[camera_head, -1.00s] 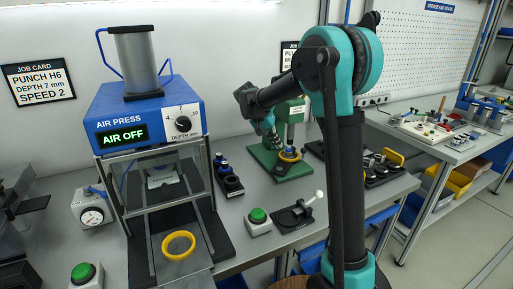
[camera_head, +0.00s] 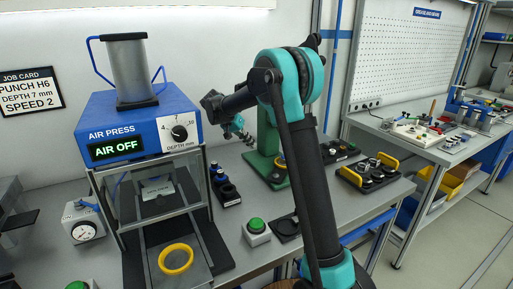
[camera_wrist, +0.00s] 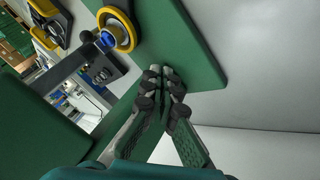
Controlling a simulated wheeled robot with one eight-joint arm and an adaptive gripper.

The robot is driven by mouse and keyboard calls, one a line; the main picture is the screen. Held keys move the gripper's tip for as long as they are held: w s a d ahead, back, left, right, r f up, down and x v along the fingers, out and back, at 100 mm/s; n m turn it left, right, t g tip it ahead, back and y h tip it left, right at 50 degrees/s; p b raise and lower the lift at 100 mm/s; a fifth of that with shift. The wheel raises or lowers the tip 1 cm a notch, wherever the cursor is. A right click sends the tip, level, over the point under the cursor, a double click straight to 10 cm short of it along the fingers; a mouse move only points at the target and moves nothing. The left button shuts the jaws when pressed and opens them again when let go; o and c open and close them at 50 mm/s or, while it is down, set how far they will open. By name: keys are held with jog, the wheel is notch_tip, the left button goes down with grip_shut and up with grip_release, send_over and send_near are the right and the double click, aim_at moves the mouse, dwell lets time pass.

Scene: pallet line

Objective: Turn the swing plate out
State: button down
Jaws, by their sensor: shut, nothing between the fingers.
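The green press (camera_head: 266,140) stands on the bench behind my arm, which hides part of it. A yellow ring (camera_head: 281,163) sits low on it. In the wrist view a yellow ring (camera_wrist: 130,28) surrounds blue and dark parts beside the green surface (camera_wrist: 185,45). I cannot clearly pick out the swing plate from these parts. My gripper (camera_head: 240,126) is just left of the green press in the head view. In the wrist view my gripper (camera_wrist: 164,73) is shut and empty, its fingertips together near the green surface, apart from the ring.
The blue air press (camera_head: 145,125) stands at left, reading AIR OFF, with a yellow ring (camera_head: 176,259) in front. A green button (camera_head: 256,226) and a dark holder of small parts (camera_head: 226,186) lie between the presses. A yellow-handled tray (camera_head: 367,178) is right of my arm.

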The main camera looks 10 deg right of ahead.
jog(key=x, duration=0.8)
jog(key=shift+f, duration=0.1)
jog(key=d, duration=0.1)
jog(key=s+d, duration=0.1)
jog(key=shift+d, duration=0.25)
jog(key=shift+s+d, duration=0.25)
jog(key=shift+d, duration=0.45)
jog(key=d, duration=0.3)
jog(key=s+d, duration=0.1)
jog(key=d, duration=0.1)
jog(key=shift+d, duration=0.1)
jog(key=shift+w, duration=0.1)
jog(key=v, duration=1.2)
